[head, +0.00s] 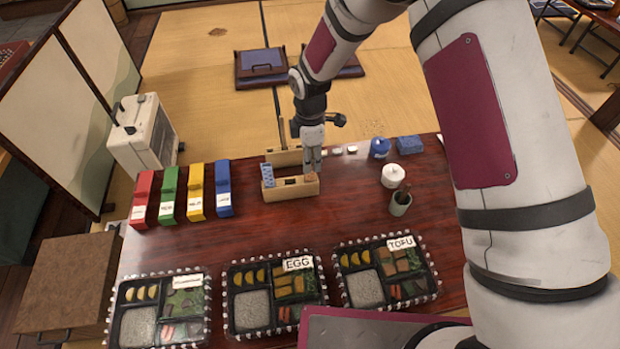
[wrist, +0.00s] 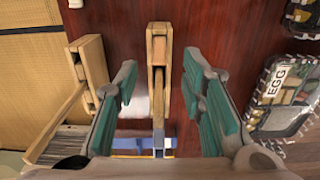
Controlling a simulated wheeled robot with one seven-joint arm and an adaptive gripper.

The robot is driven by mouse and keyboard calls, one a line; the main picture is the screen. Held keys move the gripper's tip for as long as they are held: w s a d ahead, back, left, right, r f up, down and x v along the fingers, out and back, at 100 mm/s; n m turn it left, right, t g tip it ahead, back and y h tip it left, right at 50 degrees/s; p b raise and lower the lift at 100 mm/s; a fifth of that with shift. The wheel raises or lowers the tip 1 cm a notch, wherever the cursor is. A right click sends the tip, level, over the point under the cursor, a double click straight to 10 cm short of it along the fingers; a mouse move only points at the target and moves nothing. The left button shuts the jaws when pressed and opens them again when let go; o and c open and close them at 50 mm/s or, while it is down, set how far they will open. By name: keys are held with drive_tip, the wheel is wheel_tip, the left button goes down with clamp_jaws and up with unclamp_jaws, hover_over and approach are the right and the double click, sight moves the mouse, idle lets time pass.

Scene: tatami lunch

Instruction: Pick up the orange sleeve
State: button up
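I cannot clearly make out an orange sleeve. A small orange-brown piece (head: 311,178) sits in the right end of the light wooden holder (head: 284,192); it also shows at the far end of the holder in the wrist view (wrist: 159,48). I cannot tell whether it is the sleeve. My gripper (head: 313,168) is above the right part of the holder, pointing down. In the wrist view its green-padded fingers (wrist: 164,95) are wide apart, on either side of the holder, with nothing gripped. A blue spotted piece (head: 267,174) stands at the holder's left end.
Red (head: 143,195), green (head: 169,192), yellow (head: 196,190) and blue (head: 223,189) boxes stand at the left. Three bento trays, one marked EGG (head: 232,328), line the front. A white pot (head: 392,175) and a grey cup (head: 400,205) stand at right.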

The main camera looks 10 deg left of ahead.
drive_tip(key=shift+f, duration=0.95)
drive_tip(key=shift+r, duration=0.1)
clamp_jaws()
